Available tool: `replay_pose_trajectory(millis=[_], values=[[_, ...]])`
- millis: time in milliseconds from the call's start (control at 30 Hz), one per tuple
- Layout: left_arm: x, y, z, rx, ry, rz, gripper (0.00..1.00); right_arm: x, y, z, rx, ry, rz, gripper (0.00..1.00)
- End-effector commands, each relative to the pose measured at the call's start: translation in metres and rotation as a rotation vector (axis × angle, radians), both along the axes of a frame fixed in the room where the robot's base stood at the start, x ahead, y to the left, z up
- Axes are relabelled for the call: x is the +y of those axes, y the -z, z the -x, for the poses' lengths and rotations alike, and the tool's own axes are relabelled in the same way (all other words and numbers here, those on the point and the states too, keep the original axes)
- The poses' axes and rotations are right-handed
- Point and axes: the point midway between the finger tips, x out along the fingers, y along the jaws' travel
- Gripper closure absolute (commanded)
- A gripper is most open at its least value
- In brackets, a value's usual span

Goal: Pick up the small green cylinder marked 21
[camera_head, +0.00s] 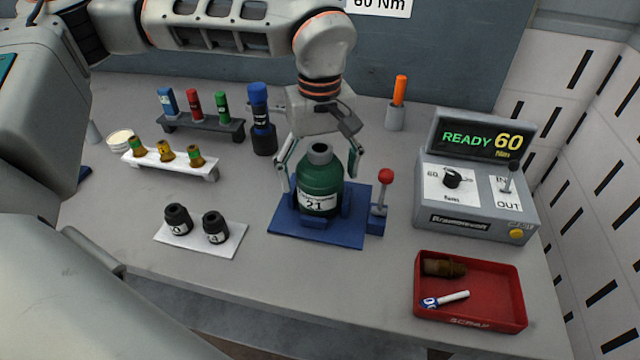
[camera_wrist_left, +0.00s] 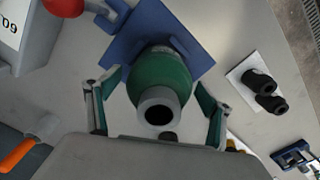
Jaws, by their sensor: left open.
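The small green cylinder (camera_head: 320,184) marked 21 stands upright on a blue base (camera_head: 275,226), with a grey neck on top. In the left wrist view the cylinder (camera_wrist_left: 158,76) shows from above with its dark opening facing the camera. My left gripper (camera_head: 320,176) is open, with one finger on each side of the cylinder. In the left wrist view the fingers of my left gripper (camera_wrist_left: 154,110) stand apart around the cylinder, and gaps show beside it. My right gripper is not seen.
A red-knobbed lever (camera_head: 385,180) stands right of the base. A control box (camera_head: 475,200) reads READY 60. A red scrap tray (camera_head: 490,310) lies front right. Two black sockets (camera_head: 196,225) sit on a white plate at left. Racks (camera_head: 205,125) stand behind, beside a blue-topped tool (camera_head: 262,120).

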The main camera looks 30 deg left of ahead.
Motion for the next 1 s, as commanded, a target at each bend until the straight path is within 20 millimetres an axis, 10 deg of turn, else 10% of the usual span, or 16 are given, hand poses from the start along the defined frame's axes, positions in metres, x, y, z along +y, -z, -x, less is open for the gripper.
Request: replay_pose_trajectory(millis=[267, 567, 1000], values=[[0.0, 0.008, 0.0, -0.001, -0.001, 0.001, 0.19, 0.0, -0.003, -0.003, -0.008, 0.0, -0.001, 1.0], [0.0, 0.008, 0.0, -0.001, -0.001, 0.001, 0.92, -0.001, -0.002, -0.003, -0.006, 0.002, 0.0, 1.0], [-0.001, -0.008, -0.002, -0.008, 0.0, 0.002, 0.94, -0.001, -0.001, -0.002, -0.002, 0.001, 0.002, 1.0]])
